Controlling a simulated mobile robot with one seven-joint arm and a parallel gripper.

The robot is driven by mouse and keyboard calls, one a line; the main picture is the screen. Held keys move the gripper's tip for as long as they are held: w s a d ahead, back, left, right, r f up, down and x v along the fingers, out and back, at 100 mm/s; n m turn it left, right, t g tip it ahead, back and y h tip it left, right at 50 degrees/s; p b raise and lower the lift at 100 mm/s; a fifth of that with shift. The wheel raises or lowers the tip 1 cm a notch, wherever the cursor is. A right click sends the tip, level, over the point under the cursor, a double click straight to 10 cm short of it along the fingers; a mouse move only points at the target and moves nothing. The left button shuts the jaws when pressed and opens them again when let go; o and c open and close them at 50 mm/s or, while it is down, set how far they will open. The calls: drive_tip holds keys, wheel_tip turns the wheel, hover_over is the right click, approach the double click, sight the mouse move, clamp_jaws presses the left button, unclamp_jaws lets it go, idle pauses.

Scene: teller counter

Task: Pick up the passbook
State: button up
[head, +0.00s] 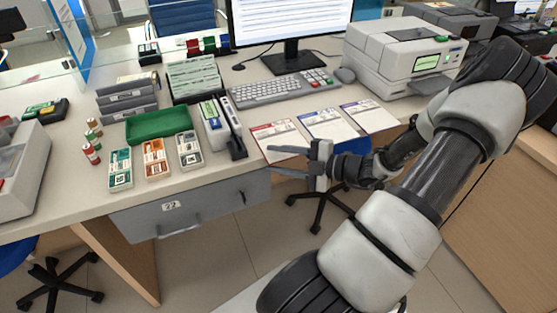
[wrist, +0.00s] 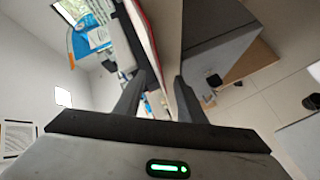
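I cannot pick out the passbook for certain. A flat white sheet or booklet with a red top band (head: 275,140) lies near the counter's front edge in the head view. Similar ones with a blue band (head: 327,124) and a purple band (head: 369,116) lie to its right. My gripper (head: 269,159) is at the front edge by the red-banded one, fingers pointing left, apart. In the wrist view my gripper (wrist: 158,77) has its fingers spread, with a pale edge and a thin red strip (wrist: 148,35) seen between and beyond them. No grip shows.
The counter (head: 75,190) holds a green tray (head: 158,126), several card stacks, small bottles (head: 91,153), a keyboard (head: 270,91) and a printer (head: 403,52). A grey drawer (head: 190,208) hangs under the front edge, left of my gripper. A blue swivel chair stands below.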

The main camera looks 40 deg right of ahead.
clamp_jaws()
drive_tip(key=shift+s, duration=0.15)
drive_tip(key=shift+s+a+p, duration=0.2)
drive_tip(key=shift+s+p, duration=0.4)
drive_tip(key=shift+s, duration=0.15)
drive_tip(key=shift+s+a, duration=0.1)
drive_tip(key=shift+s, duration=0.35)
drive_tip(key=shift+o, duration=0.3)
unclamp_jaws()
drive_tip(key=shift+w, duration=0.1)
